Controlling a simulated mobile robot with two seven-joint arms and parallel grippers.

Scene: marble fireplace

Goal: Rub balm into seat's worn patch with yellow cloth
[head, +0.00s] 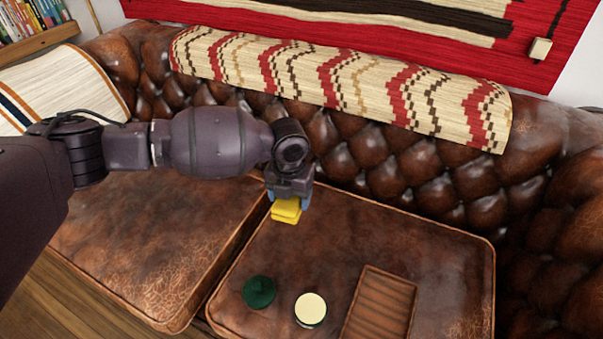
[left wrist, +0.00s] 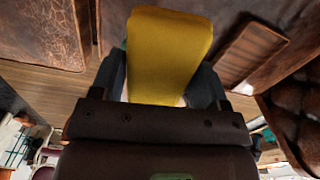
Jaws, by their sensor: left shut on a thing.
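My left gripper (head: 289,200) is shut on the folded yellow cloth (head: 286,211), which hangs below the fingers near the back left of the right seat cushion (head: 400,245). In the left wrist view the cloth (left wrist: 165,50) fills the space between the fingers. I cannot tell whether it touches the leather. An open tin (head: 311,309) with pale cream balm stands at the cushion's front. Its dark green lid (head: 259,291) lies to the left. A pale, cracked worn patch (head: 165,275) shows on the front of the left seat cushion. My right gripper is out of view.
A ribbed brown wooden tray (head: 380,305) lies right of the tin and looks empty. The tufted sofa back (head: 420,170) rises behind, with a patterned woven throw (head: 340,80) over it. A striped textile (head: 60,88) covers the left arm. The right cushion's middle is clear.

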